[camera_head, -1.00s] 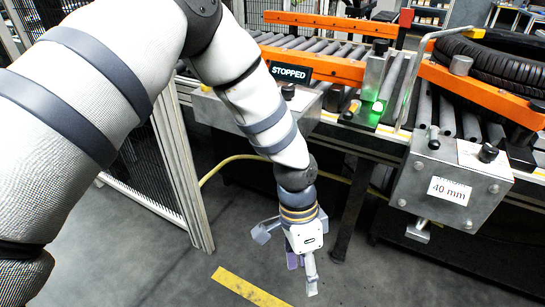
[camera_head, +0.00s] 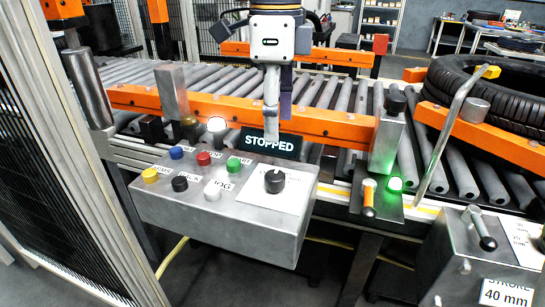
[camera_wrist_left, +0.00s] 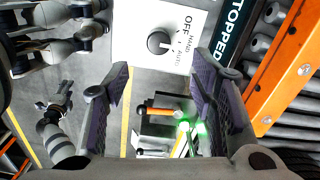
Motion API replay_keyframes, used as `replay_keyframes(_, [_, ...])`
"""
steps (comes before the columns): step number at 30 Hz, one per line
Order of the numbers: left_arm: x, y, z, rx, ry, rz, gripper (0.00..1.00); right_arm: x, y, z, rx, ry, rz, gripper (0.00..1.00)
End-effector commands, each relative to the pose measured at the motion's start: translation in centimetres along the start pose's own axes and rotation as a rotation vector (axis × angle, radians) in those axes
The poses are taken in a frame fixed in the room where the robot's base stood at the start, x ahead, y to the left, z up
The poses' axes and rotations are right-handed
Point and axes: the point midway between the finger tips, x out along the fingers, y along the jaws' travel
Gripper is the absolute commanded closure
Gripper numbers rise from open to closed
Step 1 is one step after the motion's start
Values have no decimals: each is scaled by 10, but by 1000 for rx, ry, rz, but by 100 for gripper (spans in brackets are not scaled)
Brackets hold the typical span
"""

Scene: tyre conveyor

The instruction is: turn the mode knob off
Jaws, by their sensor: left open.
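The mode knob (camera_head: 275,181) is a black round knob on a white plate at the right of the grey control box (camera_head: 215,232). In the left wrist view the knob (camera_wrist_left: 158,42) sits at top centre, beside the printed words OFF and HAND. I cannot clearly read which word its pale mark points to. My left gripper (camera_head: 275,135) hangs above and behind the knob, apart from it. In the left wrist view its two purple-padded fingers (camera_wrist_left: 163,95) are wide apart with nothing between them. What seems to be my right gripper (camera_wrist_left: 55,100) shows small at the left there.
Several coloured buttons (camera_head: 204,158) and a white lamp (camera_head: 217,125) are left of the knob. A STOPPED sign (camera_head: 271,143) stands close behind it. An orange-handled lever (camera_head: 369,197), green light (camera_head: 395,184) and tyre (camera_head: 490,80) are to the right.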

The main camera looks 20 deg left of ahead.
Motion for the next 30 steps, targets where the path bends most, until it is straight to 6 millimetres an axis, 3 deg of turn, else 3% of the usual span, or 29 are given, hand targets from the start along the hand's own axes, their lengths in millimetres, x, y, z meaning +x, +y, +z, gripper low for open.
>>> replay_keyframes(6, [56, 1, 1, 0, 0, 3, 49, -5, 0, -4, 0, 19, -1, 60])
replay_keyframes(12, [94, 1, 0, -1, -1, 1, 49, -7, 0, -6, 0, 26, -1, 60])
replay_keyframes(23, [105, 0, 0, -2, 0, 0, 49, -7, 0, -6, 0, 27, -1, 60])
replay_keyframes(30, [105, 0, 0, -2, 0, 0, 97, -7, 0, -6, 0, 27, -1, 60])
